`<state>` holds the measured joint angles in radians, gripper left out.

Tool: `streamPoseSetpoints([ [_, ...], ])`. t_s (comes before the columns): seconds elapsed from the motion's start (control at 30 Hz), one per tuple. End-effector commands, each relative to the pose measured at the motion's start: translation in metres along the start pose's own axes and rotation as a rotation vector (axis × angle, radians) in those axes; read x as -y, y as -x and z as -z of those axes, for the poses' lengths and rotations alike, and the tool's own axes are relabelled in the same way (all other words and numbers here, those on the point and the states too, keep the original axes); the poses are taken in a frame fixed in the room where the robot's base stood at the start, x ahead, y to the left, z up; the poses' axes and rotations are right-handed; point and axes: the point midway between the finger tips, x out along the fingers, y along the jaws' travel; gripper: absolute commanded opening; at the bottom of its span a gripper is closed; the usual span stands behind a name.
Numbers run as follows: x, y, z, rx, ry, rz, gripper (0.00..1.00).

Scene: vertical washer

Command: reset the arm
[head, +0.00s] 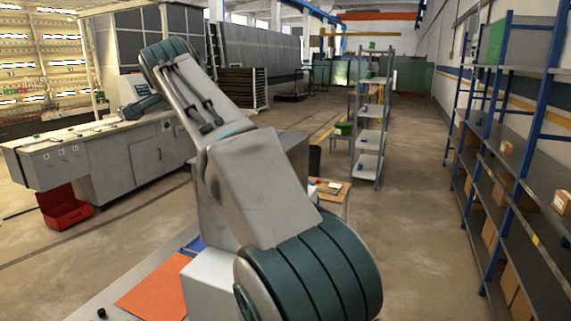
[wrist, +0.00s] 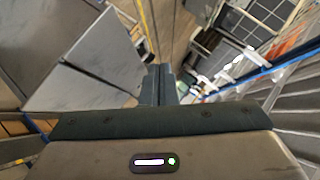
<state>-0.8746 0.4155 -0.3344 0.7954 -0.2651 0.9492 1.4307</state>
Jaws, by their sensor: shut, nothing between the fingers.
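My gripper (wrist: 159,72) shows in the wrist view, its two dark fingers pressed together with nothing between them. They point away from the camera, and the hand's body with a small white and green light fills the bottom of that view. In the head view my arm rises from the lower middle and bends up to the left. I cannot clearly make out the gripper there. Nothing touches the fingers in the wrist view.
A long grey machine bench (head: 110,160) stands left, with a red bin (head: 62,207) by it. Tall blue-framed shelves (head: 540,200) with boxes line the right side. A narrow shelf unit (head: 370,140) and small wooden table (head: 330,188) stand mid-room. The floor between shelves is clear.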

Motion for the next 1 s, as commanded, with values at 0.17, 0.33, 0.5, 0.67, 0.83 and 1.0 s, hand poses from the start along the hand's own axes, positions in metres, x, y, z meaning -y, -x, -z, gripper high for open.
streamPoseSetpoints([
  [0.17, -0.029, -0.003, 0.028, 0.001, 0.028, -0.052, 0.00],
  [0.33, -0.060, -0.003, 0.050, 0.011, 0.061, -0.101, 0.00],
  [0.5, -0.097, 0.001, 0.068, 0.038, 0.113, -0.155, 0.00],
  [0.67, -0.150, 0.012, 0.087, 0.080, 0.181, -0.224, 0.00],
  [0.83, -0.231, 0.038, 0.099, 0.157, 0.288, -0.309, 0.00],
  [1.0, -0.310, 0.071, 0.092, 0.248, 0.402, -0.375, 0.00],
])
